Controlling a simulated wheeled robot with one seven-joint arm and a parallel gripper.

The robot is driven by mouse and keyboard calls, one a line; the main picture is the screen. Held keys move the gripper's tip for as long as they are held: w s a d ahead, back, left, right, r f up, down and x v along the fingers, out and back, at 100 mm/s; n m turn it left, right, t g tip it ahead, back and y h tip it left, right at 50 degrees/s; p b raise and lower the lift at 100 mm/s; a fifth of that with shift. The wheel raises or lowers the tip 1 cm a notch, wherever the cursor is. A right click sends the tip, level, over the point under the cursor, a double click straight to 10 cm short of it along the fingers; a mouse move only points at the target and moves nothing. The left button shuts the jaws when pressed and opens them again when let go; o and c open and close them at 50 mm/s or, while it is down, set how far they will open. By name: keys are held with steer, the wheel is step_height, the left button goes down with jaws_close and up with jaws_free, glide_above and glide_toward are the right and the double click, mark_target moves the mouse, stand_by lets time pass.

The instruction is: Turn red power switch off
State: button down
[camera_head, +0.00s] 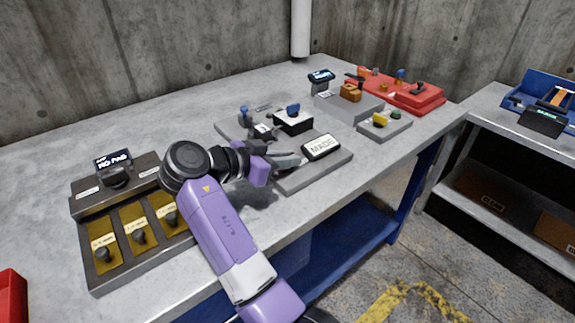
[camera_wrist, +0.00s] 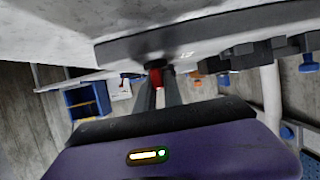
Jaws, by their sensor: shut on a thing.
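My gripper (camera_head: 290,161) reaches in low over the front of a grey panel (camera_head: 310,178) on the workbench, beside a white block marked MADE (camera_head: 321,147). In the wrist view, my two dark fingers (camera_wrist: 158,92) point at a small red power switch (camera_wrist: 154,77) with a dark part above it. The fingers are shut on the red switch at the edge of the grey panel. The switch is hidden by my gripper in the head view. Whether it is on or off cannot be told.
A dark box with a "NO PWD" display (camera_head: 114,160) and several knobs stands at the left. Blue and black controls (camera_head: 293,116) stand on the panel behind my gripper. A red unit (camera_head: 402,93) lies farther back. Bare bench (camera_head: 60,150) shows at the far left.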

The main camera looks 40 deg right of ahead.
steer(key=shift+f+g, duration=0.15)
steer(key=shift+g, duration=0.15)
steer(key=c, duration=1.5)
jaws_free()
steer(key=shift+o, duration=0.2)
steer(key=shift+v, duration=3.9)
